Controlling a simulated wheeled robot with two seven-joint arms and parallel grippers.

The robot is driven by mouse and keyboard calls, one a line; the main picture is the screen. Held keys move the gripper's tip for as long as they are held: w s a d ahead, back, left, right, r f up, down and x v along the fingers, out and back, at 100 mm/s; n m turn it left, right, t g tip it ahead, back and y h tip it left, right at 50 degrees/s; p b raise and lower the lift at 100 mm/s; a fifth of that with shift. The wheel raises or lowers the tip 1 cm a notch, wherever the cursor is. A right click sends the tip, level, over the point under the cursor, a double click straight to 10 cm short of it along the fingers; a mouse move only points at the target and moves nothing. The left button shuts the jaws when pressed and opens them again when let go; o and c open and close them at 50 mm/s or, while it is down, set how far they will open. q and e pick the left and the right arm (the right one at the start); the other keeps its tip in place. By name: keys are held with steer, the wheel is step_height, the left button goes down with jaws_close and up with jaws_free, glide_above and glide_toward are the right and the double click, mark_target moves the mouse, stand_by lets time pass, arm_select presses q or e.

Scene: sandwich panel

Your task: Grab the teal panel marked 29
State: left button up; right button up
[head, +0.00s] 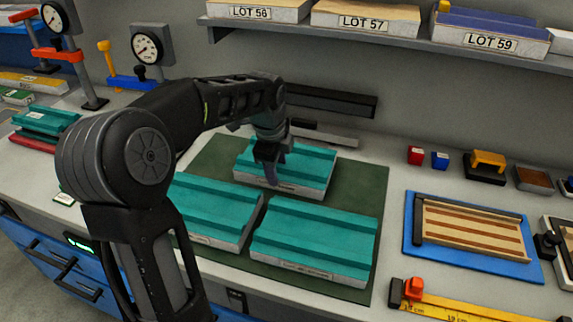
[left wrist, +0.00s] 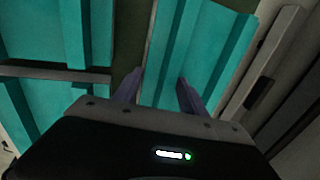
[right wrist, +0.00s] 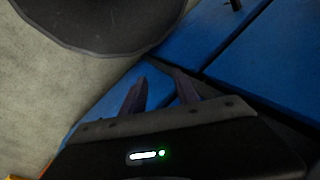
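Three teal ridged panels with pale edges lie on a dark green mat (head: 375,195) in the head view: a back panel (head: 312,163), a front-left panel (head: 212,207) and a front-right panel (head: 318,238). Their edge markings are too small to read, so I cannot tell which is 29. My left gripper (head: 270,176) is over the front-left part of the back panel, fingers pointing down. In the left wrist view my left gripper (left wrist: 158,88) has its fingers apart, with teal panel (left wrist: 195,50) beyond them. My right gripper (right wrist: 160,85) is open and empty, facing blue drawer fronts (right wrist: 250,60).
More teal pieces (head: 48,122) lie at the far left near dial gauges (head: 147,47). A blue tray (head: 415,240) with a striped panel and a yellow ruler (head: 460,305) lie at the right. A shelf with lot-labelled slabs (head: 365,18) runs above. Dark bars (head: 330,100) lie behind the mat.

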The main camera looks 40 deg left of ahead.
arm_select(q)
steer(key=shift+f, duration=0.1)
jaws_close()
steer(key=w+v, duration=0.2)
steer(key=v, duration=0.7)
steer(key=shift+a+r, duration=0.35)
steer(key=shift+r, duration=0.35)
steer(key=shift+w, duration=0.1)
